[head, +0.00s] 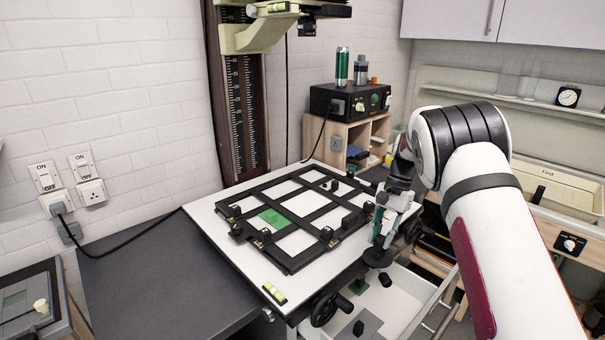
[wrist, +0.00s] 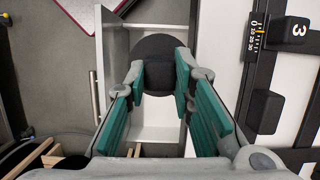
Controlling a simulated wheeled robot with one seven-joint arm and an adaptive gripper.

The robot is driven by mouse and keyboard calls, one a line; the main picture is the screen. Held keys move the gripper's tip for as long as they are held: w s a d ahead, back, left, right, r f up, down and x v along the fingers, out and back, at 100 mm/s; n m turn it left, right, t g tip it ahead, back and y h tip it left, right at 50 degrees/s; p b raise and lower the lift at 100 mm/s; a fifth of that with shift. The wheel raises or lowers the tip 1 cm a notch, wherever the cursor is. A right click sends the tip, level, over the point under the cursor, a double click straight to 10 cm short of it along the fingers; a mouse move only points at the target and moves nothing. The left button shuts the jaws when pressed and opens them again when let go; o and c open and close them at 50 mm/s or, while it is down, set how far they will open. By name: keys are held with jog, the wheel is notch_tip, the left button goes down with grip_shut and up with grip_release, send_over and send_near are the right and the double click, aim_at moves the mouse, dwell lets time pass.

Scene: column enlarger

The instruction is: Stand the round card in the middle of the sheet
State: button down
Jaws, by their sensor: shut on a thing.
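The round card, a dark disc with a black block-shaped grip, is held by my gripper. In the wrist view the round card (wrist: 153,42) shows beyond the fingers, and my gripper (wrist: 160,75) is shut on its black block. In the head view my gripper (head: 380,240) points down at the right edge of the white baseboard, with the round card (head: 378,258) under it, above the open drawer. The black multi-window frame (head: 283,263) lies on the baseboard. White shows in most windows and a green patch (head: 272,218) in one; I cannot tell which is the sheet.
The white drawer (head: 402,303) below holds other small pieces with dark grips, one on a grey square (head: 367,324). The enlarger column (head: 245,110) stands behind the baseboard (head: 208,210). Black knobs stand up from the frame. A black handwheel (head: 325,309) juts out in front.

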jog(key=m, duration=0.2)
jog(key=w+r+m+t+b, duration=0.1)
jog(key=w+m, duration=0.1)
jog(key=m, duration=0.1)
jog(key=shift+w+a+r+m+y, duration=0.1)
jog(key=shift+w+r+m+y, duration=0.1)
jog(key=shift+r+m+y, duration=0.15)
jog(key=m, duration=0.1)
jog(key=w+r+m+t+b, duration=0.1)
jog(key=m, duration=0.1)
jog(key=shift+w, duration=0.1)
jog(key=shift+w+d+r+m+t+b, duration=0.1)
jog(key=shift+w+r+m+t+b, duration=0.35)
jog(key=shift+m, duration=1.05)
jog(key=shift+w+d+r+m+t+b, duration=0.15)
jog(key=shift+w+r+m+t+b, duration=0.25)
jog(key=shift+m, duration=1.15)
jog(key=shift+w+d+r+m+t+b, duration=0.1)
jog(key=shift+w+r+m+t+b, duration=0.3)
jog(key=shift+m, duration=1.1)
jog(key=shift+r, duration=0.1)
jog(key=shift+m, duration=0.3)
